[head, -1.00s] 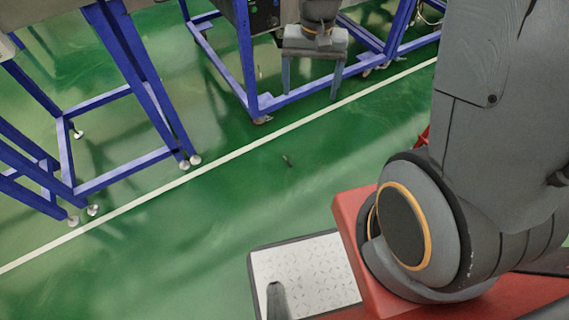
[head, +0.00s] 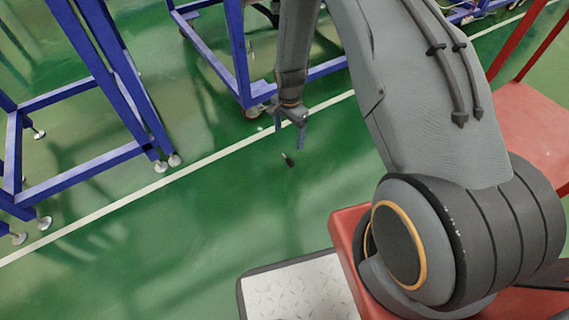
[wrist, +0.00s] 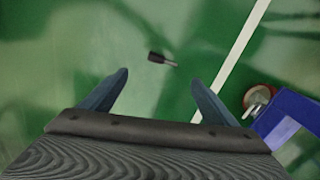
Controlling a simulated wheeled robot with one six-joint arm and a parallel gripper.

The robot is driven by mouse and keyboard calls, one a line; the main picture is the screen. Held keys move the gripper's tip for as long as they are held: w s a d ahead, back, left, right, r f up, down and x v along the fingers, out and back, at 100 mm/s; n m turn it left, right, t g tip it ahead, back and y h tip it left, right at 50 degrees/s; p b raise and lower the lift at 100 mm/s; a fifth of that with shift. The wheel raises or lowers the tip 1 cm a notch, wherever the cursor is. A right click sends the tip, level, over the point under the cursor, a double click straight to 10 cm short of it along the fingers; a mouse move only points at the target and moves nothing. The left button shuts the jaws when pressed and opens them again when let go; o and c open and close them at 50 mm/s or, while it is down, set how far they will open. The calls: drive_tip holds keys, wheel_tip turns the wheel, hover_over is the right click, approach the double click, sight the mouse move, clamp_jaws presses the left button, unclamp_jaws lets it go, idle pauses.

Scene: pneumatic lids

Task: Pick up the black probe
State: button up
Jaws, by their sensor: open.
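The black probe (head: 287,159) lies on the green floor in the head view, just on the near side of the white line. In the wrist view the probe (wrist: 157,57) shows a dark thick end and a thin lighter tip, beyond the fingertips and roughly midway between them. The gripper is apart from the probe.
A blue frame (head: 235,60) on casters stands just behind my gripper; its leg and wheel (wrist: 262,96) show at the right in the wrist view. Another blue frame (head: 115,75) stands at the left. The floor around the probe is clear.

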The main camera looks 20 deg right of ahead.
drive_tip(key=m+b, duration=0.1)
drive_tip(key=b, duration=0.1)
hover_over(288, 158)
drive_tip(key=f, duration=0.7)
drive_tip(key=shift+w+f, duration=0.3)
drive_tip(key=shift+s+f+b, duration=0.2)
drive_tip(key=shift+f+b, duration=1)
drive_tip(key=shift+f, duration=0.6)
drive_tip(key=shift+s+f+b, duration=0.2)
drive_tip(key=shift+f+b, duration=0.95)
drive_tip(key=shift+f, duration=0.65)
drive_tip(key=shift+c, duration=0.2)
drive_tip(key=shift+r, duration=0.1)
drive_tip(key=c, duration=1)
